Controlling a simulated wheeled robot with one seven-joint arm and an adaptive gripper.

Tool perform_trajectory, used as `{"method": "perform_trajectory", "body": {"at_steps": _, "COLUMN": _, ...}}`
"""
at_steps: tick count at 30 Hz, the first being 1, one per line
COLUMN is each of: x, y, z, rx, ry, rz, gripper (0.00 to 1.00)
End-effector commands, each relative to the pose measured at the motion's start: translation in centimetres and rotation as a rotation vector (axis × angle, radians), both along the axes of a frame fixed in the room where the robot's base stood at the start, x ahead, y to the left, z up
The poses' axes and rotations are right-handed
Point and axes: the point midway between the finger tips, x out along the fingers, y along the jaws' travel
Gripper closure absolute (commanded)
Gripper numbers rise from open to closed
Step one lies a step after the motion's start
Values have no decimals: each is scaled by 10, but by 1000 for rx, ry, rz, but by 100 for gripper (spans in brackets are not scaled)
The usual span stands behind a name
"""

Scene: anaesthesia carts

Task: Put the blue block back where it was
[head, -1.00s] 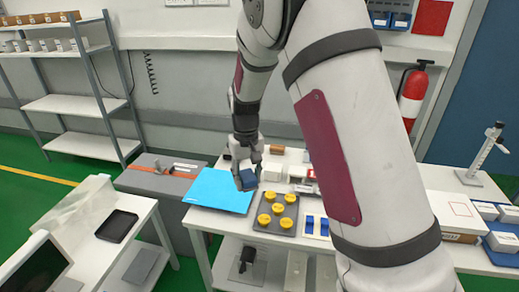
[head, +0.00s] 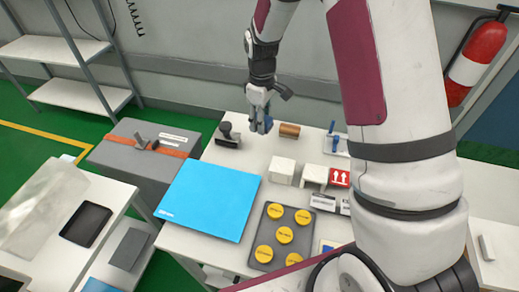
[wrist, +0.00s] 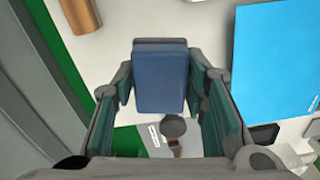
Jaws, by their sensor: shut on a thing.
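The blue block (head: 264,125) is in my gripper (head: 260,118), over the back part of the white table (head: 190,247). In the wrist view the blue block (wrist: 160,76) sits between the two green-padded fingers of my gripper (wrist: 163,95). My gripper is shut on it. In the head view the block is between a black stamp (head: 227,134) on the left and a brown roll (head: 289,130) on the right. The block's height above the table is hard to tell, and the fingers hide part of it in the head view.
A bright blue mat (head: 209,200) lies at the table's left. White blocks (head: 283,171) and a grey tray (head: 264,228) with several yellow discs are in front of my gripper. A blue-handled item (head: 332,140) stands at the back right. A grey case (head: 138,168) is left of the table.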

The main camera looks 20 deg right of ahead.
Motion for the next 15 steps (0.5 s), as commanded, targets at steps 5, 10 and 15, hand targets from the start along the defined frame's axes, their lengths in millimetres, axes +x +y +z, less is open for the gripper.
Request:
{"method": "perform_trajectory", "body": {"at_steps": 5, "x": 5, "y": 2, "z": -20, "rx": 7, "ry": -2, "rz": 177, "gripper": 87}}
{"method": "perform_trajectory", "body": {"at_steps": 10, "x": 3, "y": 2, "z": -46, "rx": 8, "ry": 1, "rz": 209, "gripper": 87}}
{"method": "perform_trajectory", "body": {"at_steps": 15, "x": 3, "y": 2, "z": -73, "rx": 7, "ry": 0, "rz": 204, "gripper": 87}}
